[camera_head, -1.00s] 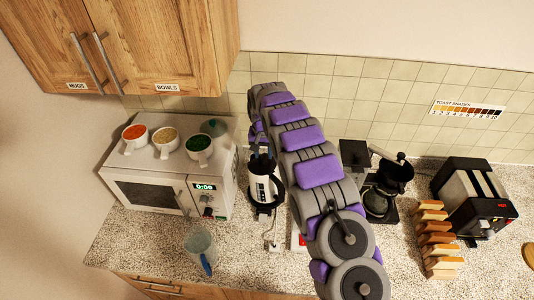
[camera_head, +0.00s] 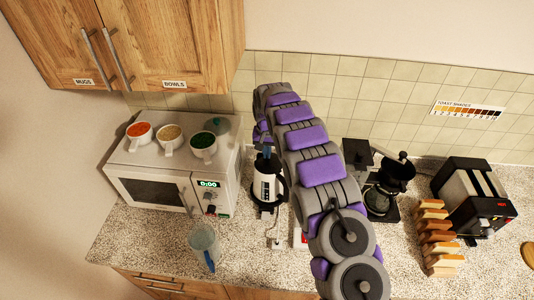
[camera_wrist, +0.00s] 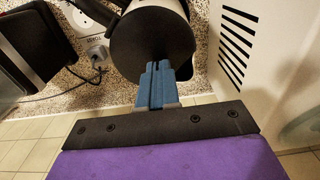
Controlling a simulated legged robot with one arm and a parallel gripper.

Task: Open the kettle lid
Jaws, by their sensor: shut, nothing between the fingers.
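My gripper (camera_wrist: 158,68) has blue fingers, shut together and empty. The fingertips overlap the near part of the lid in the wrist view; I cannot tell if they touch it. In the head view my gripper (camera_head: 266,152) is just above the kettle's top, partly hidden by my arm.
The microwave (camera_head: 150,187) stands close to the left of the kettle, with several filled mugs on top. A clear jug (camera_head: 203,243) is in front. A coffee maker (camera_head: 380,199), toast rack and toaster (camera_head: 474,197) are to the right. A plug and cord (camera_wrist: 97,53) lie beside the kettle.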

